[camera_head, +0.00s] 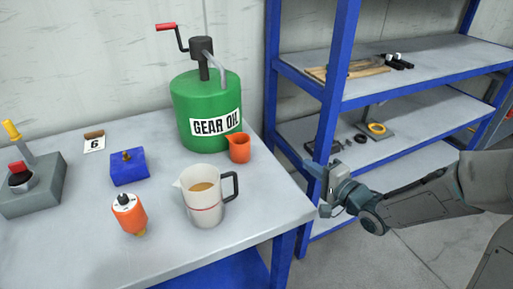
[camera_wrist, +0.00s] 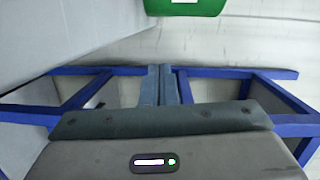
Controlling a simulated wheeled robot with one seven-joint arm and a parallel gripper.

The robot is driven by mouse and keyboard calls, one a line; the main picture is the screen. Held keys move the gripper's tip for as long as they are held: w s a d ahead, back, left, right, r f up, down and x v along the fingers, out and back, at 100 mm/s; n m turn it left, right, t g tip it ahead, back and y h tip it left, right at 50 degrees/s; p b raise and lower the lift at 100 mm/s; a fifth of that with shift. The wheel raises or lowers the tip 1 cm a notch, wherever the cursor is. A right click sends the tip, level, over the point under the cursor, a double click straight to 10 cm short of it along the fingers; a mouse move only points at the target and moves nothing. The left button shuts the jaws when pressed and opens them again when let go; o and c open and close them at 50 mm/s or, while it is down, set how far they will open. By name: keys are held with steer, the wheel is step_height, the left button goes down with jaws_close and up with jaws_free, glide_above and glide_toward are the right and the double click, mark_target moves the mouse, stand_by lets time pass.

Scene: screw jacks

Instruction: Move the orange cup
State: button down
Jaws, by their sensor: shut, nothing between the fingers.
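The orange cup (camera_head: 239,148) is small, with a spout, and stands upright on the grey table (camera_head: 290,211) in the head view. It is at the front right of the green gear oil drum (camera_head: 202,110), very close to it. My gripper (camera_head: 322,180) is to the right of the cup, off the table's right edge and apart from the cup. Its two fingers (camera_wrist: 161,84) are together and empty in the wrist view. The drum's green edge (camera_wrist: 185,6) shows at the top of the wrist view. The cup is not seen there.
A white measuring jug (camera_head: 203,205) with brown liquid stands in front of the cup. An orange, black-topped device (camera_head: 129,213), a blue block (camera_head: 129,167) and a grey control box (camera_head: 35,186) are further left. A blue-framed shelf (camera_head: 333,105) rises behind my gripper.

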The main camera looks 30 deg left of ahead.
mark_target(244, 147)
steer(key=shift+g+y, duration=0.3)
steer(key=shift+y, duration=0.3)
steer(key=x, duration=1.3)
steer(key=b+x, duration=0.1)
steer(key=x, duration=0.6)
steer(key=shift+s+a, duration=0.2)
steer(key=shift+s, duration=0.05)
steer(key=s, duration=0.3)
steer(key=shift+a+r, duration=0.1)
steer(key=shift+a, duration=0.2)
steer(key=shift+s, duration=0.4)
steer(key=shift+s+a+b, duration=0.2)
steer(key=shift+s+b, duration=0.2)
steer(key=shift+s, duration=0.95)
steer(key=shift+s+a+b, duration=0.2)
steer(key=shift+s+b, duration=0.2)
steer(key=shift+s, duration=0.95)
steer(key=shift+w, duration=0.1)
